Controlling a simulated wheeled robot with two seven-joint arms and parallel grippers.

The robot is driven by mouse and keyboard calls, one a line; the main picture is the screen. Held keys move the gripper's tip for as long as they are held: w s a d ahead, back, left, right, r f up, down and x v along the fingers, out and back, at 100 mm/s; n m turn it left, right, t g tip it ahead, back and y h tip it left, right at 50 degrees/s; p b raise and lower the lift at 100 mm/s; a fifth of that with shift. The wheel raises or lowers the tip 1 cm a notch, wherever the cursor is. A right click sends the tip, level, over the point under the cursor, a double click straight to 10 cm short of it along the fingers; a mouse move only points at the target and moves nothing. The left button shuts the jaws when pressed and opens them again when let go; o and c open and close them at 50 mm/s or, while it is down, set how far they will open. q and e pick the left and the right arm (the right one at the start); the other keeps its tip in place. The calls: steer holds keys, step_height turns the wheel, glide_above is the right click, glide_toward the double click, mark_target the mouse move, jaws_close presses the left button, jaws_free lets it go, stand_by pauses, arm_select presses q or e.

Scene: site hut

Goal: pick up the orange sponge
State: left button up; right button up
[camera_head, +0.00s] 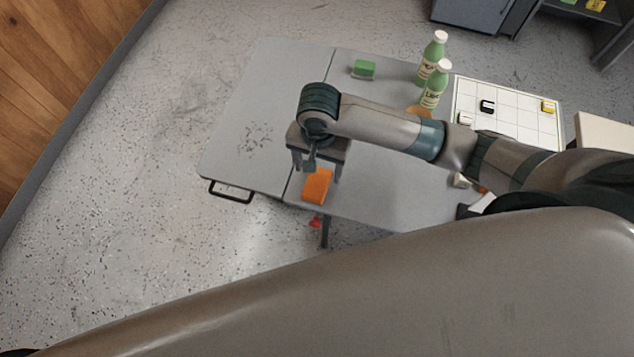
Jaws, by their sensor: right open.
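The orange sponge (317,186) lies flat on the grey folding table (235,130), near the table's front edge. My right arm reaches in from the right, and my right gripper (317,172) points down over the table right at the sponge's far end. Its fingers are apart and nothing is seen between them. Whether a finger touches the sponge I cannot tell. My left gripper is not in view.
A green sponge (363,69) lies at the table's back. Two green bottles (432,60) stand behind my right arm. A white gridded board (500,112) with small blocks lies at the right. The table's left part is clear.

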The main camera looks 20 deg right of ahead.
mark_target(317, 182)
steer(key=shift+f, duration=1.6)
steer(key=shift+f+p, duration=0.5)
steer(key=shift+p, duration=0.05)
step_height(317, 182, down, 3)
steer(key=shift+a+p, duration=0.1)
steer(key=shift+p, duration=0.45)
steer(key=shift+f, duration=0.6)
steer(key=c, duration=1.1)
